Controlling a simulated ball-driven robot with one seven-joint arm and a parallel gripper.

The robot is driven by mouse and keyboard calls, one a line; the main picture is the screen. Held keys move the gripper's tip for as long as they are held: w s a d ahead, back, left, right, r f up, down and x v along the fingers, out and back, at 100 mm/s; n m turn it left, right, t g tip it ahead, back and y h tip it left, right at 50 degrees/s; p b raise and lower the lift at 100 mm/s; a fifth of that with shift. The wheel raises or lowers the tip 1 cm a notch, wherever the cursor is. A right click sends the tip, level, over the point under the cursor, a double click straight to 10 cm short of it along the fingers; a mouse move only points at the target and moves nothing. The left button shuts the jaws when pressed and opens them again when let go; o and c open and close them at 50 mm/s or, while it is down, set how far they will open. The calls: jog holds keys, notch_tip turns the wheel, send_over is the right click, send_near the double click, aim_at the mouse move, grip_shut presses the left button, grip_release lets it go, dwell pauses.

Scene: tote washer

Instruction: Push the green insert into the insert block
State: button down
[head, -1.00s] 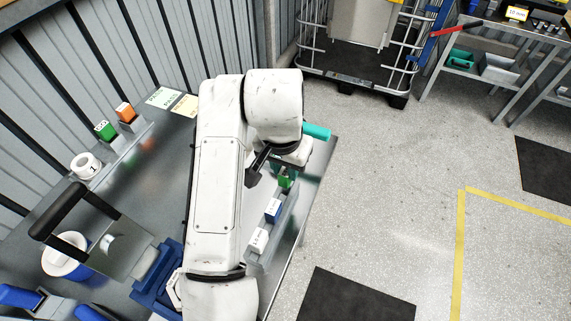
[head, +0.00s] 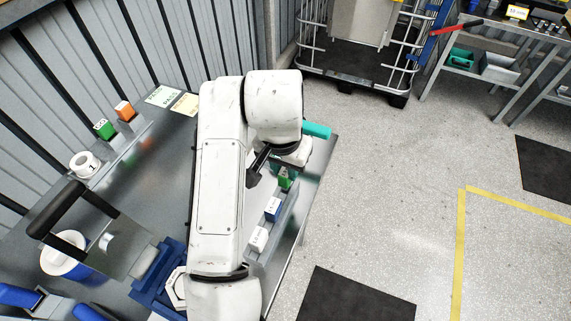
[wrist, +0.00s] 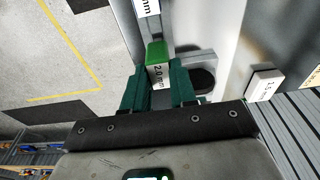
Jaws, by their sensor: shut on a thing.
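The green insert (head: 285,182) is at the far end of the grey insert block (head: 291,217) in the head view, in line with a blue insert (head: 273,209) and a white insert (head: 258,239). In the wrist view the green insert (wrist: 156,52) shows its green top and a white "2.0 mm" face. My gripper (wrist: 159,88) has its green fingers shut on either side of this insert. My arm and wrist partly cover the fingers in the head view. I cannot tell how deep the insert sits in the block.
At the left of the table, another green block (head: 104,129) and an orange block (head: 124,110) stand on a grey rack, near a white roll (head: 84,164). A dark-handled metal tool (head: 85,215) and a blue fixture (head: 158,296) are in front. Open floor lies right.

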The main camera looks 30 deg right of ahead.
jog(key=shift+f+b, duration=1)
jog(key=shift+f, duration=0.65)
dwell(2.5)
jog(key=shift+c, duration=1.7)
grip_release()
jog(key=shift+r, duration=0.1)
jog(key=shift+s+a+r+p, duration=0.1)
jog(key=shift+a+r+p, duration=0.05)
jog(key=shift+r+p, duration=0.9)
jog(key=shift+s+a+r+p, duration=0.15)
jog(key=shift+r+p, duration=0.55)
jog(key=shift+r, duration=0.5)
jog(key=shift+s+a+r+p, duration=0.1)
jog(key=shift+a+r+p, duration=0.05)
jog(key=shift+r+p, duration=0.9)
